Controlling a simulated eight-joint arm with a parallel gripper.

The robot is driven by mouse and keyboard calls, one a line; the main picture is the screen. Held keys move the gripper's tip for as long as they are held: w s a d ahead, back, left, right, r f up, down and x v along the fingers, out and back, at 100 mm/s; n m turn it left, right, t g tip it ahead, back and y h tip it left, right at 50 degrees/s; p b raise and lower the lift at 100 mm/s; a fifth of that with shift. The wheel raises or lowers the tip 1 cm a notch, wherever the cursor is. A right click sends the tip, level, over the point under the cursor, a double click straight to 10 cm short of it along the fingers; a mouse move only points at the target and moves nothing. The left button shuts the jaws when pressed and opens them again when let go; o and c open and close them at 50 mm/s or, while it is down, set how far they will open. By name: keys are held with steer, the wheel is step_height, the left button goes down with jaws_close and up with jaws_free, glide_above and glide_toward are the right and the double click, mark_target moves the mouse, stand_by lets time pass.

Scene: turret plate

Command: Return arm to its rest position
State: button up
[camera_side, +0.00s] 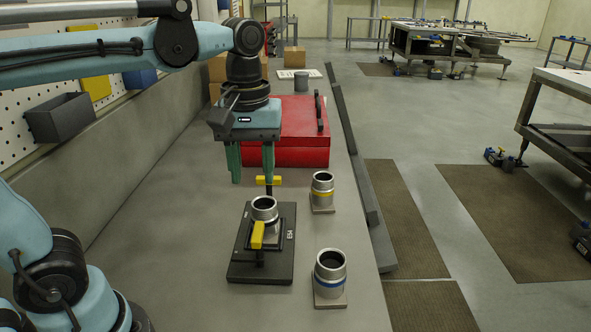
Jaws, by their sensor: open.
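My gripper (251,178) hangs fingers-down from my arm, with its two green fingers apart and nothing seen between them. It is above and behind the black plate (262,272), in front of the red box. A silver ring-shaped cylinder (264,214) stands upright on the plate. A yellow handle (257,235) stands in front of this cylinder and partly hides it. Another yellow handle (262,181) shows behind the cylinder, close to the right finger in the picture; I cannot tell whether they touch.
A red box (302,125) is behind my gripper. A pegboard wall with a grey bin (60,118) bounds the left. The bench left of the plate is clear.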

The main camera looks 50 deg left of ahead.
step_height(320, 180, down, 8)
steer(key=a+m+t, duration=0.2)
steer(key=m+t, duration=0.5)
steer(key=m, duration=0.2)
steer(key=shift+s+a, duration=0.3)
steer(key=shift+s, duration=0.15)
steer(key=shift+o, duration=0.4)
